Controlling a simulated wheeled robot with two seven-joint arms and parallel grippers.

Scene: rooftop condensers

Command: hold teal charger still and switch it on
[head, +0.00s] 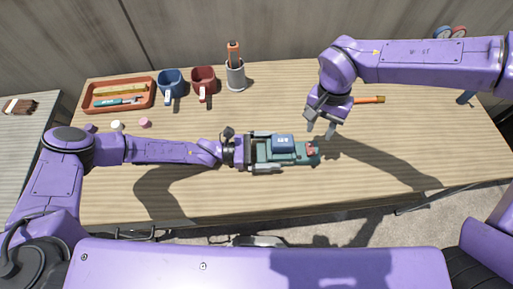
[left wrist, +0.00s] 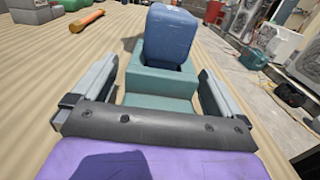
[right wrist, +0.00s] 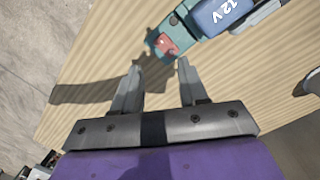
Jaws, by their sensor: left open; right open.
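The teal charger (head: 265,152) lies on the wooden table with a blue 12 V battery (head: 283,143) seated on it. A red switch (head: 311,151) is at its right end; it also shows in the right wrist view (right wrist: 163,42). My left gripper (head: 268,151) is open, with one finger along each side of the charger. In the left wrist view the teal body (left wrist: 160,82) sits between the fingers with gaps visible. My right gripper (head: 320,129) is open and empty, up and right of the switch end, its fingers pointing toward it.
An orange-handled tool (head: 369,99) lies behind the right gripper. The table's right and front are mostly clear.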

